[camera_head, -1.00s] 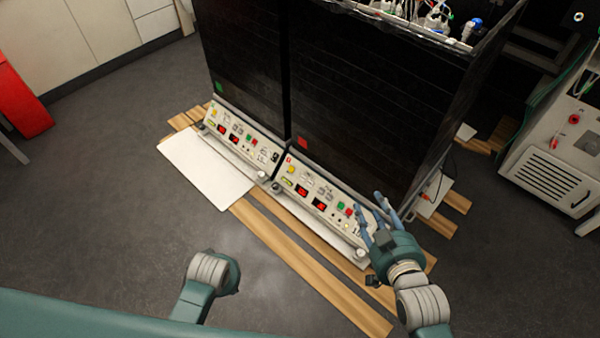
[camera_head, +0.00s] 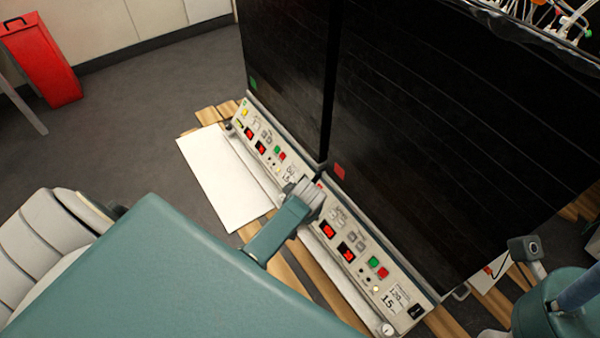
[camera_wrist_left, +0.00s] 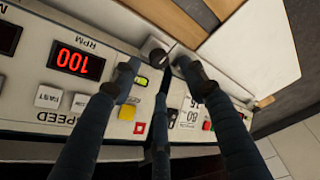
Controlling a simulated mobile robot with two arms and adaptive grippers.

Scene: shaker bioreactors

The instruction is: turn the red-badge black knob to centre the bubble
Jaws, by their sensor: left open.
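The red-badge shaker is the right-hand black unit, with a red square (camera_head: 339,171) on its cover. Its control panel (camera_head: 345,215) runs along the front. My left gripper (camera_head: 310,192) is at the panel's left end, where my arm hides most of it. In the left wrist view its blue fingers (camera_wrist_left: 160,68) are spread open. A dark knob (camera_wrist_left: 156,48) shows just beyond and between the fingertips; I cannot tell whether they touch it. A yellow-green bubble level (camera_wrist_left: 141,82) is partly hidden by a finger, and the bubble's position is unclear. My right gripper (camera_head: 575,292) is partly in view, lower right.
The green-badge shaker (camera_head: 253,83) stands to the left, close beside the other. A white plate (camera_head: 215,175) lies in front of it over wooden boards (camera_head: 285,270). A red bin (camera_head: 42,60) stands far left. Grey floor (camera_head: 140,110) is open on the left.

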